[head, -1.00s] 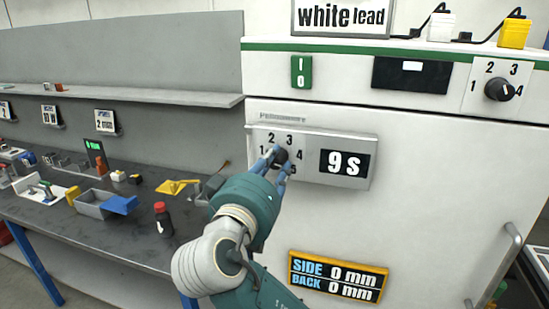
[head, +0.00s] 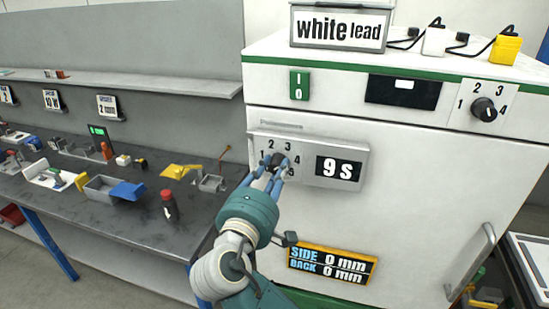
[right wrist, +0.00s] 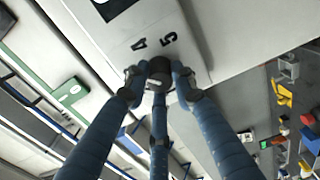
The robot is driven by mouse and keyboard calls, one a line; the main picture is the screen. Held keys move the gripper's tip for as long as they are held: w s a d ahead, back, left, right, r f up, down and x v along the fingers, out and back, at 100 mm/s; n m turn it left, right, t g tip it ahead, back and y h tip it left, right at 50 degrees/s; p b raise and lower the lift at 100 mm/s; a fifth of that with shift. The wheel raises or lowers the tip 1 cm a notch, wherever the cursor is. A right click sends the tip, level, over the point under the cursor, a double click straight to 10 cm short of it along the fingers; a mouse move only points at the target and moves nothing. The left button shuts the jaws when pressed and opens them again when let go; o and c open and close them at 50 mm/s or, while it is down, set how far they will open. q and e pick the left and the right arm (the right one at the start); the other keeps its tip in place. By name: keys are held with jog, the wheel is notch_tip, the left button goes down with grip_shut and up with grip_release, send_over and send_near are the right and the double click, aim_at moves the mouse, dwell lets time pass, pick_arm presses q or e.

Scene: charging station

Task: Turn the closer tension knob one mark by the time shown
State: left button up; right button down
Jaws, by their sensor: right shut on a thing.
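The dark tension knob (head: 276,158) is on a grey panel (head: 312,174) with the numbers 1 to 5 around it and a display (head: 339,168) reading "9 s". My right gripper (head: 273,165) is shut on the knob, its blue fingers around it and hiding much of it. In the right wrist view the dark knob (right wrist: 158,70) is between the fingertips of my right gripper (right wrist: 157,82), beside the numbers 4 and 5. The knob's pointer direction cannot be made out. My left gripper is out of view.
Another knob (head: 484,109), marked 1 to 4, is at the upper right of the white machine. A yellow-framed SIDE/BACK display (head: 332,265) is below the panel. A workbench (head: 110,220) with a dark red-capped bottle (head: 169,206) and several small parts is at left.

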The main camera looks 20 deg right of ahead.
jog(key=shift+a+r+n+p, duration=0.15)
jog(key=shift+n+p, duration=0.35)
jog(key=shift+n, duration=1.2)
jog(key=shift+f, duration=0.2)
jog(key=c, duration=1.7)
grip_release()
jog(key=shift+o, duration=1.3)
jog(key=shift+w+a, duration=0.15)
